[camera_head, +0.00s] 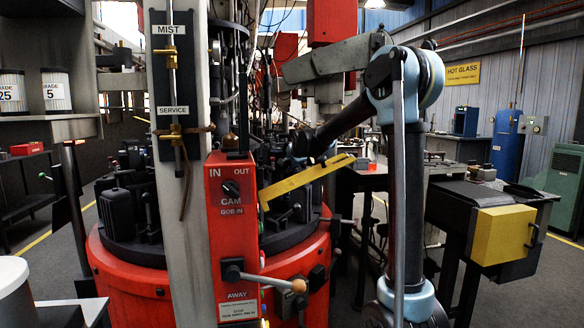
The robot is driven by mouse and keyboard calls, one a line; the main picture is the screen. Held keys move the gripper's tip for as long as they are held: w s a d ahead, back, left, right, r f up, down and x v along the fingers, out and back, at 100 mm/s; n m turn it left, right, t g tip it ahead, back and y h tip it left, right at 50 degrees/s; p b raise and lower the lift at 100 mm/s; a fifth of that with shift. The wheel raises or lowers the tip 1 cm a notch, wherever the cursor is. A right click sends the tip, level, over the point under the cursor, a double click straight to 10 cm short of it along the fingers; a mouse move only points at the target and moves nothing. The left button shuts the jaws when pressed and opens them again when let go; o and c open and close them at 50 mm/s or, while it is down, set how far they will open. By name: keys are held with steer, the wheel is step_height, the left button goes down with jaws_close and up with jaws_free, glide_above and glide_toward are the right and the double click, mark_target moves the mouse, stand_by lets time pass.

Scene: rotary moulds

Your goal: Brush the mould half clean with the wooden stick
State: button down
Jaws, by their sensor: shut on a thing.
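My arm reaches in from the right, and its dark end with my gripper (303,146) is among the black mould parts of the red rotary machine (130,272). My gripper is small and dark here, and its fingers are hard to tell from the parts behind. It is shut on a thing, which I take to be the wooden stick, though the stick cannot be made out. Black mould units (118,212) stand around the machine's top. I cannot tell which mould half is at my gripper, or whether the stick touches it.
A yellow bar (305,180) slants just below my gripper. The red control box (231,235) with a lever and the grey post (180,90) stand to the left. A dark bench (465,203) with a yellow box (503,234) stands at the right. Floor shows at the lower right.

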steer(key=s+d, duration=0.2)
steer(key=s, duration=0.3)
steer(key=shift+s, duration=0.35)
stand_by(0.3)
steer(key=shift+s, duration=0.1)
steer(key=shift+s+d, duration=0.3)
steer(key=shift+s, duration=0.35)
steer(key=shift+s+d, duration=0.25)
steer(key=shift+s, duration=0.4)
steer(key=shift+r, duration=0.15)
